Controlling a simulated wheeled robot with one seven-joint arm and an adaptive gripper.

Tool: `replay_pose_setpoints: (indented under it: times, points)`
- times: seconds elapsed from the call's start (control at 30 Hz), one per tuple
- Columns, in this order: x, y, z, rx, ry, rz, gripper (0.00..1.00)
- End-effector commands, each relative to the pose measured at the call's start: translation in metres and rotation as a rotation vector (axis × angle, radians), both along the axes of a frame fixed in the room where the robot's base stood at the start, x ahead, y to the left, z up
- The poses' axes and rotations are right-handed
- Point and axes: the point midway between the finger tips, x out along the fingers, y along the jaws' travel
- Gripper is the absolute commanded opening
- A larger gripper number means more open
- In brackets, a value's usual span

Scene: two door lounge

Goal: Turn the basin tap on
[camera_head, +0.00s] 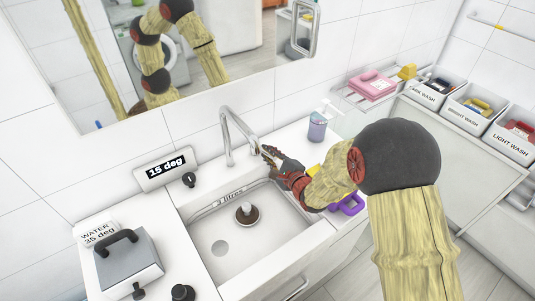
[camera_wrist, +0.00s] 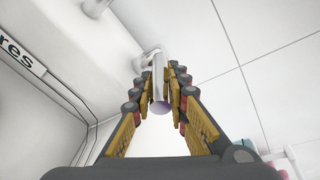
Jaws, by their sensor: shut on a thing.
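The basin tap (camera_head: 224,130) is a chrome arched pipe at the back of the white basin (camera_head: 205,262). My gripper (camera_head: 268,154) reaches in from the right, beside the downturned end of the spout. In the wrist view, the fingers (camera_wrist: 160,92) are closed around a slim chrome part of the tap (camera_wrist: 159,70), whose rounded end points toward the camera. I cannot tell whether this part is a lever or the pipe. No running water shows. A round brown-and-white plug on a stem (camera_head: 246,213) stands in the basin.
A display reading 15 deg (camera_head: 165,168) and a black knob (camera_head: 189,180) are left of the tap. A grey box with a black handle (camera_head: 128,264) is at front left.

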Motion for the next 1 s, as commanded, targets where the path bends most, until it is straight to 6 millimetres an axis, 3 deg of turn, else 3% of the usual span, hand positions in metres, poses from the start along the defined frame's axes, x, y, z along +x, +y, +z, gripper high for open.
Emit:
replay_pose_setpoints:
  times: [0.4,0.43,0.5,0.77,1.0]
  points:
    - [0.0010,-0.0014,0.0003,0.000,0.000,0.029,0.00]
    - [0.0010,-0.0014,0.0002,0.000,0.000,0.029,0.16]
    - [0.0009,-0.0015,0.0002,0.000,0.000,0.029,0.20]
    - [0.0009,-0.0017,0.0001,0.000,0.000,0.028,0.35]
    - [0.0008,-0.0019,0.0001,0.001,0.001,0.028,0.35]
